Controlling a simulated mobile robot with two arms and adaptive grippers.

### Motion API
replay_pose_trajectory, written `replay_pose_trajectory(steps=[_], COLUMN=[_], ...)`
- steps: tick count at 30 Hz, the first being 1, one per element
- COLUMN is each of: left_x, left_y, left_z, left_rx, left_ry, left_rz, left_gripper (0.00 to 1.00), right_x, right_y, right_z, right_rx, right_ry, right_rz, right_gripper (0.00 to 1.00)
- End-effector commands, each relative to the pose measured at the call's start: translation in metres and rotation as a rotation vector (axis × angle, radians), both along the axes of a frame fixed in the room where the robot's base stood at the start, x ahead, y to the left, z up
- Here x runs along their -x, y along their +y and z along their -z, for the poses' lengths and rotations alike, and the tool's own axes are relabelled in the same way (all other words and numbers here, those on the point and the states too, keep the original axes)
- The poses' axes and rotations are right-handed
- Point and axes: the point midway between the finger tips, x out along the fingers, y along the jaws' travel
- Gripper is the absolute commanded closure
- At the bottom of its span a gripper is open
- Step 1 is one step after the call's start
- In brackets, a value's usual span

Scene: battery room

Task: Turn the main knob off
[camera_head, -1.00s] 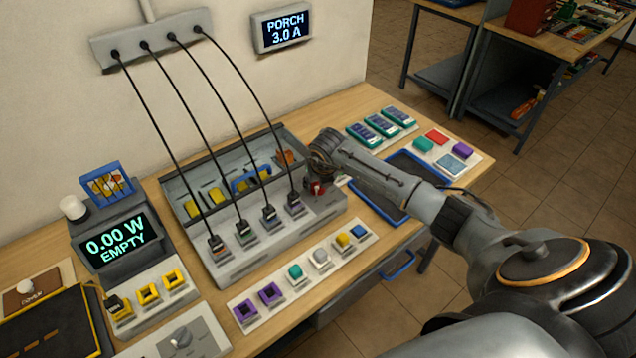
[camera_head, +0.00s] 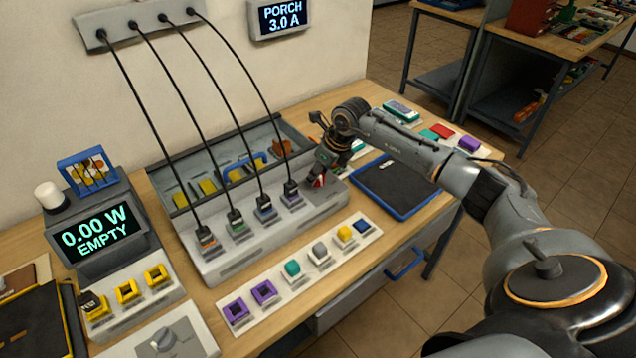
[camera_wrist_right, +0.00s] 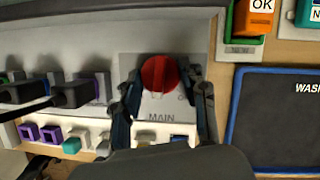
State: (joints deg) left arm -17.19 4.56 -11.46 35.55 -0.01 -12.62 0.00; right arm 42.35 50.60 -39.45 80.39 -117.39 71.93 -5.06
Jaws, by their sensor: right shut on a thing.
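The main knob is a round red knob (camera_wrist_right: 159,73) on a light panel plate marked MAIN, in the middle of the right wrist view. In the head view a small red part of the knob (camera_head: 319,180) shows at the right end of the grey power panel (camera_head: 214,268). My right gripper (camera_wrist_right: 161,82) has one finger on each side of the knob and is shut on it. In the head view my right gripper (camera_head: 325,170) points down over the knob and hides much of it. My left gripper is not in view.
Four black cables run from the wall strip (camera_head: 130,22) to plugs on the panel, left of my gripper. A blue-rimmed tray (camera_head: 398,212) lies to the right. A strip of coloured blocks (camera_head: 300,284) lies in front. The display (camera_head: 95,236) reads 0.00 W EMPTY.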

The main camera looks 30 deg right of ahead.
Motion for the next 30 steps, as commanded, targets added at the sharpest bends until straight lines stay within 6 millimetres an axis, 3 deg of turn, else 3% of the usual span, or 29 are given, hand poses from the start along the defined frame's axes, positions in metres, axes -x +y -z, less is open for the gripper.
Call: replay_pose_trajectory(steps=[1,12,30], left_x=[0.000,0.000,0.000], left_y=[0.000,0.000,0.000], left_z=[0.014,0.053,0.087], left_rx=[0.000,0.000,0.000], left_ry=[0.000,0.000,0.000], left_rz=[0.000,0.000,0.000], left_gripper=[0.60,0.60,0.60], right_x=[-0.001,-0.002,-0.004], right_y=[-0.001,-0.003,-0.004], right_z=[0.006,0.004,0.001], right_rx=[-0.001,0.000,0.000], right_ry=[-0.002,-0.001,0.001], right_rz=[-0.042,-0.394,-0.835], right_gripper=[0.88,0.88,0.88])
